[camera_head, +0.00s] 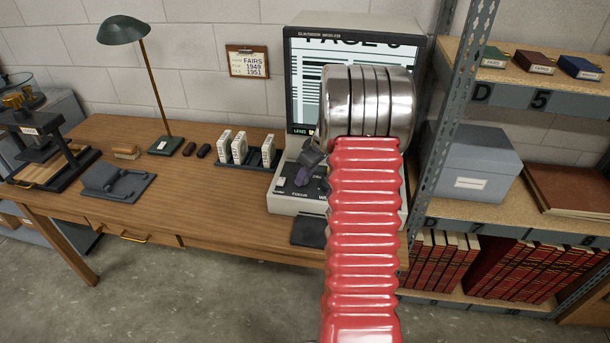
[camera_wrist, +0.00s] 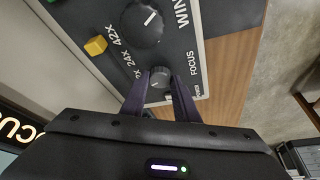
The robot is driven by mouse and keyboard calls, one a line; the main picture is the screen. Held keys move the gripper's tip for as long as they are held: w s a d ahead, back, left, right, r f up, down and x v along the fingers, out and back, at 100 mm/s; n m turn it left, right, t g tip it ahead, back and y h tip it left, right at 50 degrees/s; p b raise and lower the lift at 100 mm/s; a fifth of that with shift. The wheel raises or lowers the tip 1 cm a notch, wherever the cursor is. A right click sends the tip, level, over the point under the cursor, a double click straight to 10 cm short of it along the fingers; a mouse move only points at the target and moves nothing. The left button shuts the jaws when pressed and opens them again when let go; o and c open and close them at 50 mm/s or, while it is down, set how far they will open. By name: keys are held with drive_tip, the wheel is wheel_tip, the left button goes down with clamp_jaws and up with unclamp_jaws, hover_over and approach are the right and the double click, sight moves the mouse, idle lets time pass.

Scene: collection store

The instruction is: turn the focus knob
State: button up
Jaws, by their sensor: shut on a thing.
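The focus knob (camera_wrist: 160,74) is a small dark round knob with a white mark, beside the printed word FOCUS on the reader's black panel. My gripper (camera_wrist: 159,86) is shut on it, with one dark finger on each side. In the head view my gripper (camera_head: 307,176) is at the front panel of the grey reader (camera_head: 286,203), and my arm covers much of the machine. The knob itself is hidden there. The reader's screen (camera_head: 304,88) shows large dark lettering, partly covered by my arm.
A larger knob (camera_wrist: 148,23) marked WIND and a yellow button (camera_wrist: 96,45) are close by on the panel. White film boxes (camera_head: 239,147) stand left of the reader. A metal shelf post (camera_head: 455,110) rises close on the right. The desk (camera_head: 200,205) has free room left of the reader.

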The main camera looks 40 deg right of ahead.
idle(0.3)
drive_tip(key=o, duration=1.1)
drive_tip(key=shift+c, duration=0.2)
drive_tip(key=v, duration=1.3)
drive_tip(key=shift+d+r, duration=0.2)
drive_tip(key=shift+r, duration=0.2)
